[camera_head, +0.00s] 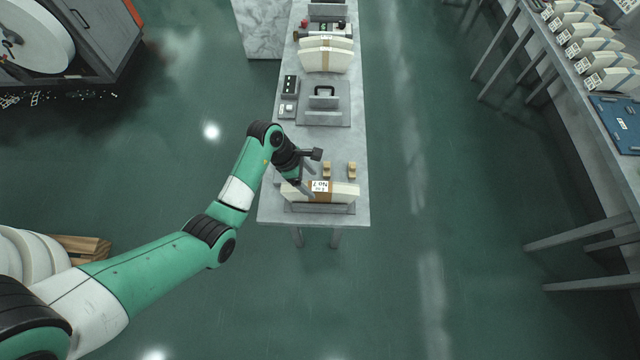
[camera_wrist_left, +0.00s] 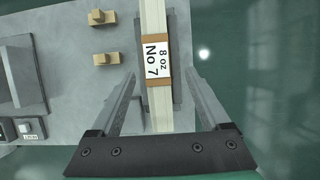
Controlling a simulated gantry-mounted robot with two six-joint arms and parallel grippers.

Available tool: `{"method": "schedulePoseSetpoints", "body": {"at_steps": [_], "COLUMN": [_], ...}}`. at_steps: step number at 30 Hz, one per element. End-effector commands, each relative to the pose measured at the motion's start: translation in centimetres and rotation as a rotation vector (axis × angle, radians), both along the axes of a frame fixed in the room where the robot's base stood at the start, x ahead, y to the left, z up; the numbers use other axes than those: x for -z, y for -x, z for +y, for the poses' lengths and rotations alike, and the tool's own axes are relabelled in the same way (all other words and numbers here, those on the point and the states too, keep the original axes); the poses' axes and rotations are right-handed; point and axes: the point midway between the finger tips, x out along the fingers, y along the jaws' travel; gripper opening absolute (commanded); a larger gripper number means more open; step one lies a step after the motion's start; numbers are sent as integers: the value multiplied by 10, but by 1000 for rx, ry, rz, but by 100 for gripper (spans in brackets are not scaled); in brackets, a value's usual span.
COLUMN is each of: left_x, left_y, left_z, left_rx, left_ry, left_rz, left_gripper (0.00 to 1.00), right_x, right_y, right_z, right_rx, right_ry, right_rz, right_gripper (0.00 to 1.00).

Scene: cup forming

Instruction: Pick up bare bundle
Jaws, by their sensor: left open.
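The bundle (camera_head: 342,190), a cream stack with a brown band and a white label reading "8 oz No 7", stands on a dark grey base (camera_head: 320,208) at the near end of the long table. In the left wrist view the bundle (camera_wrist_left: 155,20) runs up the middle of the picture. My left gripper (camera_head: 293,184) is open above the bundle's left part. In the wrist view its two fingers lie on either side of the bundle, with visible gaps. How far down they reach is hard to tell. My right gripper is not in view.
Two small tan blocks (camera_head: 327,169) stand just behind the bundle. Farther back on the grey table (camera_head: 268,210) are a handled press plate (camera_head: 323,100), a switch box (camera_head: 290,85) and another banded stack (camera_head: 325,58). A right-hand bench (camera_head: 572,100) holds several bundles.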

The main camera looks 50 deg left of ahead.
Motion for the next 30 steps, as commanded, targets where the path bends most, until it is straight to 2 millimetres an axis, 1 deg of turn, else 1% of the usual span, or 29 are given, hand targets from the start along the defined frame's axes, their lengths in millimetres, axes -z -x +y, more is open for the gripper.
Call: {"method": "schedulePoseSetpoints", "body": {"at_steps": [1, 3, 9, 11, 15, 18, 21, 26, 27, 29, 30], "left_x": [13, 21, 26, 32, 57, 70, 74, 73, 73, 73, 73], "left_y": [-2, -5, -8, -9, -16, -20, -22, -22, -22, -22, -22], "left_z": [-3, -5, -7, -8, -12, -16, -18, -18, -18, -18, -18], "left_rx": [3, 1, 0, 1, 1, 1, 0, 0, 0, 0, 0], "left_ry": [0, 0, -1, 0, 0, -1, -2, -2, -2, -2, -2], "left_rz": [1, 0, -2, 0, 0, 0, -2, -2, -2, -2, -2], "left_gripper": [80, 80, 80, 80, 80, 80, 80, 80, 78, 67, 60], "right_x": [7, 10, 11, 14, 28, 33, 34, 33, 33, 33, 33], "right_y": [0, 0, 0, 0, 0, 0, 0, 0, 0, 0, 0], "right_z": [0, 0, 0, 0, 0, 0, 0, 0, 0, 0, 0], "right_rx": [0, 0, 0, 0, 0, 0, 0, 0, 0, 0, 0], "right_ry": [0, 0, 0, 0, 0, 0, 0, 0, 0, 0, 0], "right_rz": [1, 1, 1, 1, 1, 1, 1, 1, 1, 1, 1], "right_gripper": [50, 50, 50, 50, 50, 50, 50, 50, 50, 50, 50]}}
